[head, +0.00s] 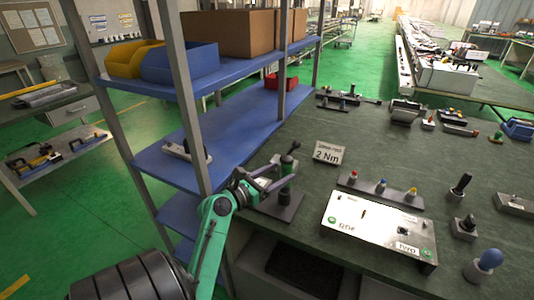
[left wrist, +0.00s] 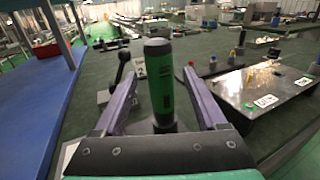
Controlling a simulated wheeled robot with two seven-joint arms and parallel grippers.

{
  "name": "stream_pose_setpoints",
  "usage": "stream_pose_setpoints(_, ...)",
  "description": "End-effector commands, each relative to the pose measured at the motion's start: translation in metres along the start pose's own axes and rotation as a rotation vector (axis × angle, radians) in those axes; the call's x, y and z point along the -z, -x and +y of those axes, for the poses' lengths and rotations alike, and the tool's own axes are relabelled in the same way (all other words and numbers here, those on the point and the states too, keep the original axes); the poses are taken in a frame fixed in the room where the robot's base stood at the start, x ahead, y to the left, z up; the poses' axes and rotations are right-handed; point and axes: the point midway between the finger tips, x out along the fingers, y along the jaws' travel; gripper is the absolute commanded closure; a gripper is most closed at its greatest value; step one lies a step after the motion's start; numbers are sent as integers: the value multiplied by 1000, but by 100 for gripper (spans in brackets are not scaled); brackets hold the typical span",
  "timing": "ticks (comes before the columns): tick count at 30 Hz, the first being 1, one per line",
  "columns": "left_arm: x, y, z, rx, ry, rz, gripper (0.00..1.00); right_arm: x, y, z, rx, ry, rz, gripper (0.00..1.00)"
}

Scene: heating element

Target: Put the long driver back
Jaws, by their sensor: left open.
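A driver with a green and black handle (left wrist: 161,88) stands upright between the two fingers of my left gripper (left wrist: 163,100) in the left wrist view. In the head view its dark green handle (head: 287,167) rises above a dark base plate (head: 280,209) at the workbench's left edge. My left gripper (head: 272,182) is open there, with its purple fingers on either side of the handle. Finger contact cannot be told. The driver's lower end is hidden in the wrist view. My right gripper is not in view.
A small sign reading 2 Nm (head: 328,154) stands behind the driver. A white control box (head: 378,228) and a strip with coloured knobs (head: 380,188) are to the right. A blue-shelved rack (head: 225,125) with a grey post stands close on the left.

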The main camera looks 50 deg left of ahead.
Motion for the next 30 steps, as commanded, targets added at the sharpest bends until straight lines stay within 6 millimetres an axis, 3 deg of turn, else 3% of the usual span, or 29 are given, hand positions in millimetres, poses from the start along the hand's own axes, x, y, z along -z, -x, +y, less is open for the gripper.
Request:
stream_pose_setpoints(3,4,29,0,-1,-2,3,26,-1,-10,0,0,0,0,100)
stream_pose_setpoints(9,1,54,0,0,0,0,26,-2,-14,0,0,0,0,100)
stream_pose_setpoints(26,0,56,0,1,-3,0,26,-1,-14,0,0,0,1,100)
stream_pose_setpoints(29,10,51,-11,36,-113,47,26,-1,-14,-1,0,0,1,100)
stream_pose_setpoints(30,20,48,-22,74,-223,90,26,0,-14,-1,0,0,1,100)
